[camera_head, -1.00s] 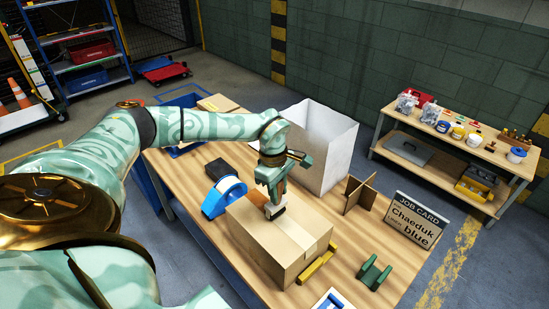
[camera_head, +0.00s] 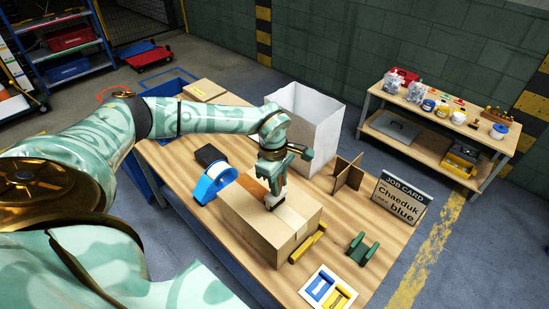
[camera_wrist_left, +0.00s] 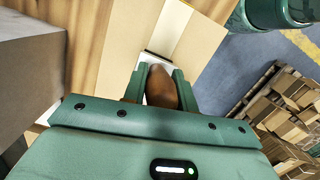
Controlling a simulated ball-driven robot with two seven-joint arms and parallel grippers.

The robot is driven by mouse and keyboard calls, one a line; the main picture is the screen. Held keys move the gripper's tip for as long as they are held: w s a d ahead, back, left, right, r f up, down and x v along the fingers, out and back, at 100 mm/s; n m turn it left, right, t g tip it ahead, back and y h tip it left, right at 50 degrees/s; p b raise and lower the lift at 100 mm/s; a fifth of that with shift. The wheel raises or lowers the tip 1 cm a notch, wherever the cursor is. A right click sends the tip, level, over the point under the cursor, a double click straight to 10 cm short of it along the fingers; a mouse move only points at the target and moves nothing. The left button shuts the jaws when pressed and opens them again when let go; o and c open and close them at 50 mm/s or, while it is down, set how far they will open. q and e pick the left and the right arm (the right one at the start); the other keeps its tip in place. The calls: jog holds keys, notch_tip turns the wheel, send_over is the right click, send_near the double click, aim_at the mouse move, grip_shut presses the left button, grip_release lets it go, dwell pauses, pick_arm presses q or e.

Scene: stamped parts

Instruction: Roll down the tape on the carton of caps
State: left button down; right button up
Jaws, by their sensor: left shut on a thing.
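The closed cardboard carton (camera_head: 248,222) stands on the wooden table. A strip of tape (camera_head: 290,214) runs along its top; it also shows as a pale band in the left wrist view (camera_wrist_left: 172,30). My left gripper (camera_head: 274,186) is over the middle of the carton top. It is shut on a hand tool with a rounded brown handle (camera_wrist_left: 161,88) and a pale head (camera_head: 272,201). The head appears to be at the carton top on the strip; exact contact is hard to tell. My right gripper is not in view.
A blue tape dispenser (camera_head: 213,184) stands left of the carton, with a white bin (camera_head: 310,125) behind. A white card (camera_head: 330,291) is in front.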

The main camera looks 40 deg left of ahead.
pick_arm(q)
jog(key=s+d+p, duration=0.1)
jog(key=d+p, duration=0.2)
jog(key=d, duration=0.8)
dwell(1.7)
jog(key=shift+f, duration=0.1)
notch_tip(320, 180, up, 7)
jog(key=p, duration=0.6)
dwell(0.8)
